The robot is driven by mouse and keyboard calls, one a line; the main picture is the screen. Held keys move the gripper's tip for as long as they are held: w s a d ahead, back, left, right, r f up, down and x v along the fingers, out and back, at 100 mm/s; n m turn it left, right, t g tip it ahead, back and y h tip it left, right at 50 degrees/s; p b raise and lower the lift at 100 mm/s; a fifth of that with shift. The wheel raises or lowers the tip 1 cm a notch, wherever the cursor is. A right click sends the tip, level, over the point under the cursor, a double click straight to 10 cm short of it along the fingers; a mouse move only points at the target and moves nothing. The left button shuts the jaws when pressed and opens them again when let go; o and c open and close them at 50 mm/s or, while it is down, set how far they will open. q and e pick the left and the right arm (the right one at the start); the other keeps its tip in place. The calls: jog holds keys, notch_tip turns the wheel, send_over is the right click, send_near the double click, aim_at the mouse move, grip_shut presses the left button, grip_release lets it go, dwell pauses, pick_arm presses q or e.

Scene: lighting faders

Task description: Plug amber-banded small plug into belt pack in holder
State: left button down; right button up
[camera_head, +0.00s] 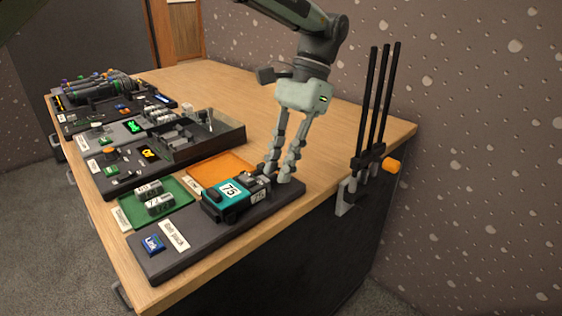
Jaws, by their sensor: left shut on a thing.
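The belt pack (228,190), with a teal face numbered 75, lies in a dark holder on the grey board at the table's near end. My left gripper (278,176) points down at the right far end of the holder, just beyond the belt pack. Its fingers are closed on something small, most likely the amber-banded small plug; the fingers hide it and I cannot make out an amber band. I cannot tell whether the plug touches the belt pack's socket. My right gripper is not in view.
A green tray (178,189) holds small numbered packs. An orange tray (224,166) lies behind the holder. A blue button (152,244) sits at the board's near corner. A black rack with upright rods (374,110) is clamped to the right table edge. The far table right is clear.

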pick_arm(q)
jog(key=c, duration=1.3)
grip_release()
jog(key=shift+a, duration=0.1)
